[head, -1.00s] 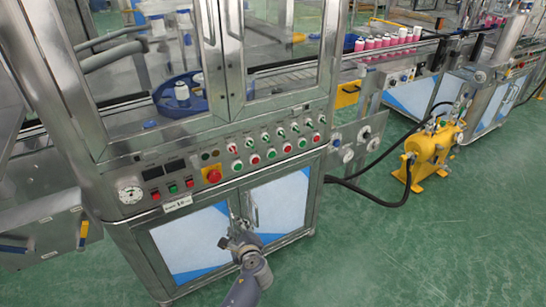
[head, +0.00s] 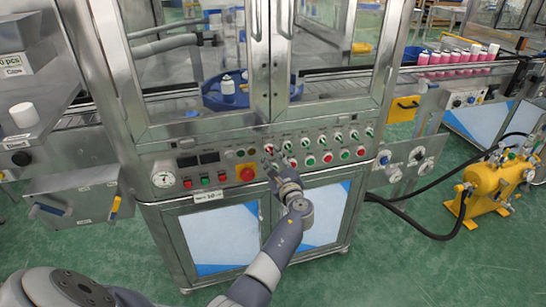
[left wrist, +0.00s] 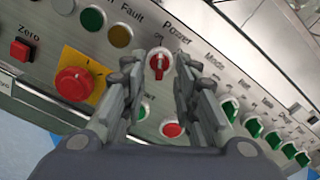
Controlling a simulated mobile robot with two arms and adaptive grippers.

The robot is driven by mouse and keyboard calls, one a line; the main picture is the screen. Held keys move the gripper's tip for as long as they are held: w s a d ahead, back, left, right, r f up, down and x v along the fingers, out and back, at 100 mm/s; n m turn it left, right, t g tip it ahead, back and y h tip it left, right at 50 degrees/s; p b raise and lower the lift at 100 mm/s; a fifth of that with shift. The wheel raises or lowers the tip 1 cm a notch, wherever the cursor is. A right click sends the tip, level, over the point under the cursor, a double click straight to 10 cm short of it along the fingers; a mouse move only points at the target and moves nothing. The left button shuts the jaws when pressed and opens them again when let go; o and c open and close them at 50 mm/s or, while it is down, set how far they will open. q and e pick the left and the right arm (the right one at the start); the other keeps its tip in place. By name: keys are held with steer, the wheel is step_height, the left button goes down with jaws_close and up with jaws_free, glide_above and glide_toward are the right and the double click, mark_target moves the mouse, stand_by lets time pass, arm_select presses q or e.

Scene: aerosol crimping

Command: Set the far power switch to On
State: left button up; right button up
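The power switch (left wrist: 159,62) is a red rotary knob under the "Power" label in the left wrist view. Its handle points roughly up and down in that picture; the small position marking above it is too blurred to read. In the head view the switch (head: 268,149) is a small red knob on the cabinet's control panel. My left gripper (left wrist: 160,68) is open, with one finger on each side of the knob and visible gaps between. In the head view the left gripper (head: 274,163) is at the panel just below the switch. My right gripper is not in view.
A red emergency button (left wrist: 74,84) on a yellow plate is left of the gripper. Green mode switches (left wrist: 230,108) run to the right, and a red button (left wrist: 172,128) lies below. A yellow pump (head: 494,184) stands on open green floor at the right.

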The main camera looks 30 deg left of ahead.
arm_select(q)
steer(key=shift+x, duration=0.8)
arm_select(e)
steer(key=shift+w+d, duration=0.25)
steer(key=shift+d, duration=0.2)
arm_select(q)
steer(key=shift+c, duration=0.4)
jaws_close()
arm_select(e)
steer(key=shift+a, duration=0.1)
